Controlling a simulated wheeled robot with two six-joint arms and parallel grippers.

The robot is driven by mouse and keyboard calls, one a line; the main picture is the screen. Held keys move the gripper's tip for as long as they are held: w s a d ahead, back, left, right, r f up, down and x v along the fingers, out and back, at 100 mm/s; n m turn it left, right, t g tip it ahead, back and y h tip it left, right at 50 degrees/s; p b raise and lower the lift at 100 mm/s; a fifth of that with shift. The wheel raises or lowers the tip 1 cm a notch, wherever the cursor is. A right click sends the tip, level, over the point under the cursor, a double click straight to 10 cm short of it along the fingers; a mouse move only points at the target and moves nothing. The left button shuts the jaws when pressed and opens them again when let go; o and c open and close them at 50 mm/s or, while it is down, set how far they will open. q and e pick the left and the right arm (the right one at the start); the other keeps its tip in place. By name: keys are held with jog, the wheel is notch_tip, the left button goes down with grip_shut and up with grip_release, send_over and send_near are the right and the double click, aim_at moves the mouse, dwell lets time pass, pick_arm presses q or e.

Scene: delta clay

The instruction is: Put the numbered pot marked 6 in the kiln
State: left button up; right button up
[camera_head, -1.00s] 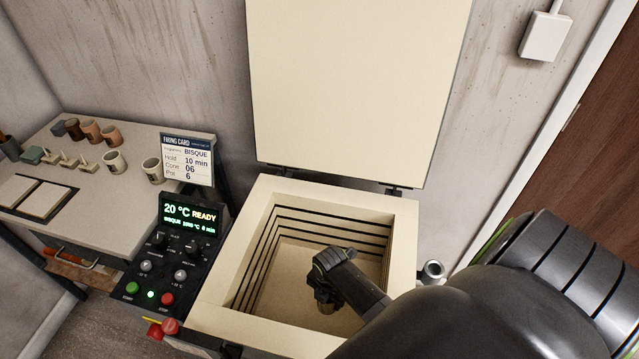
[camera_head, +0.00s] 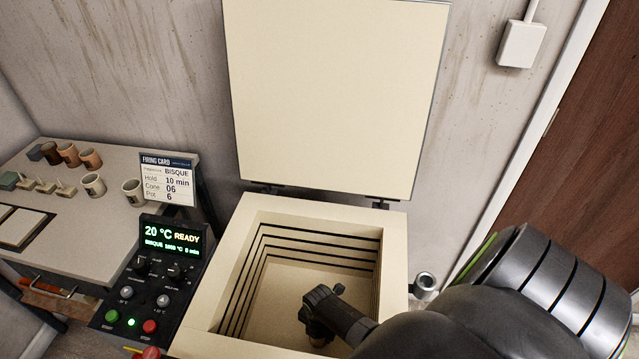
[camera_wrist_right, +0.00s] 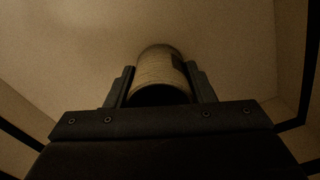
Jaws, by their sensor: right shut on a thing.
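The kiln (camera_head: 228,243) stands open, a cream square box with its lid (camera_head: 335,95) raised against the wall. My right arm reaches down into it from the right. My right gripper (camera_head: 318,325) is inside the chamber, above or near the floor, shut on a pot. In the right wrist view the pot (camera_wrist_right: 160,68) is pale and round, held between both fingers (camera_wrist_right: 162,88). A dark mark shows on its side, but I cannot read a number. Whether the pot touches the kiln floor I cannot tell. My left gripper is not in view.
The control panel (camera_head: 150,270) at the kiln's left reads 20 °C READY. A firing card (camera_head: 168,180) says pot 6. The table (camera_head: 100,220) at left holds several cups and small pieces. A small metal cup-like part (camera_head: 425,283) is at the kiln's right side.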

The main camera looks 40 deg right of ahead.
jog(key=o, duration=1)
jog(key=shift+r, duration=0.4)
notch_tip(320, 180, up, 11)
jog(key=p, duration=0.3)
jog(key=shift+r, duration=0.2)
